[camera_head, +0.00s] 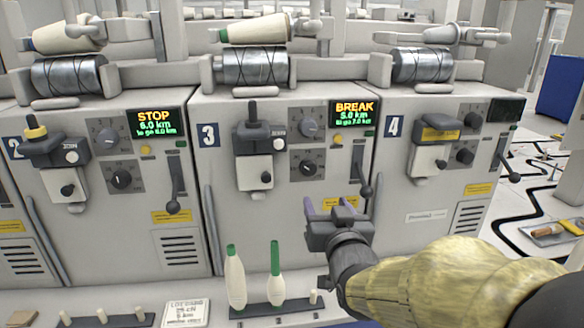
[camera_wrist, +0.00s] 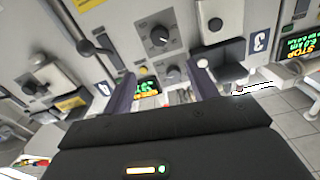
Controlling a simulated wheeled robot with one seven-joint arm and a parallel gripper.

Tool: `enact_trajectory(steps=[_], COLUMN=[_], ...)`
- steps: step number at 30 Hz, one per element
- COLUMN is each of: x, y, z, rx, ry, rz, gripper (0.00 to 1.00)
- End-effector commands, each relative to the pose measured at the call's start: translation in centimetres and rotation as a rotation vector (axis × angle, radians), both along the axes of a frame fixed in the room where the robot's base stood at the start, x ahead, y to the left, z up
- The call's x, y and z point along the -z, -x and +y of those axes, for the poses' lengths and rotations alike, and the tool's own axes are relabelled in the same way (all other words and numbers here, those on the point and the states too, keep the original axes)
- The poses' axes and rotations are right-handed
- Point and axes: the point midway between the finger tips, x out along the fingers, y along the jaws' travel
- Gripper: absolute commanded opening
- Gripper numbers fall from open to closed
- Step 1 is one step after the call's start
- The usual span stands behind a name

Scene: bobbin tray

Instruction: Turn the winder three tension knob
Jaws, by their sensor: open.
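Winder three's grey panel bears the number plate 3 (camera_head: 208,135). It has an upper dial knob (camera_head: 309,128) and a lower dial knob (camera_head: 308,168); I cannot read which one is for tension. My gripper (camera_head: 329,204) is open and empty, below and slightly right of the lower knob in the head view, touching neither knob. In the tilted, roughly upside-down wrist view, the lower knob (camera_wrist: 159,38) shows beyond the fingertips (camera_wrist: 160,74), and the upper knob (camera_wrist: 173,75) shows between the fingers.
A display (camera_head: 353,113) reads BREAK. A dark lever (camera_head: 362,170) hangs right of the knobs, near my gripper. A JOIN unit (camera_head: 256,155) stands left of them. Two green-tipped bobbins (camera_head: 235,278) stand on a tray (camera_head: 255,310) below. Winders two and four flank the panel.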

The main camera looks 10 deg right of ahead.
Motion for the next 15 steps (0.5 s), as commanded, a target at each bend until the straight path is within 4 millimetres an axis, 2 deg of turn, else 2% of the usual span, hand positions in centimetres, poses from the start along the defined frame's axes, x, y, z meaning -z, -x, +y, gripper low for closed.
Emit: enact_trajectory(steps=[15], x=[-0.4], y=[-3.6], z=[0.0], rx=[0.000], ry=[-0.001], rz=[0.004], gripper=[0.58])
